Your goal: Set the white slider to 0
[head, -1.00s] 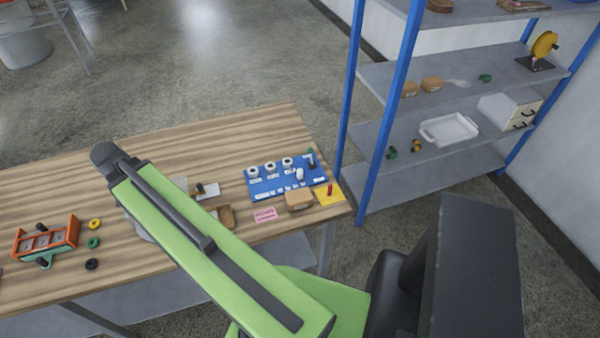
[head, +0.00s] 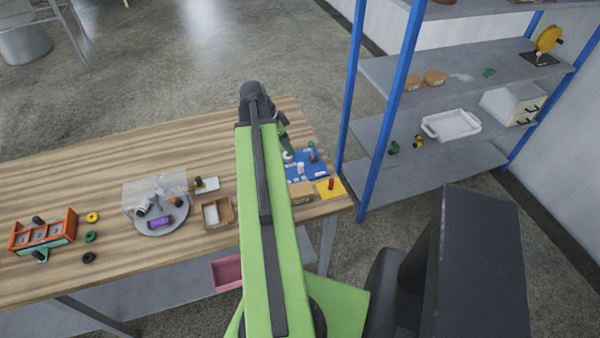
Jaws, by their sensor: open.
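The blue control panel (head: 318,170) lies at the right end of the wooden table. A small upright white piece (head: 300,168) stands on its near part and looks like the white slider; its scale is too small to read. A green-topped lever (head: 312,149) is at the panel's far right. My gripper (head: 288,147) is small and dark at the end of my green arm, over the panel's far left part. It is open and appears empty, left of and beyond the white piece. My arm hides the panel's left side and most of its knobs.
A cardboard box (head: 301,192) and a yellow plate with a red peg (head: 330,185) sit just in front of the panel. An open brown box (head: 218,213) and a round grey tray of items (head: 161,217) lie left. A blue-posted shelf (head: 386,110) stands close right.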

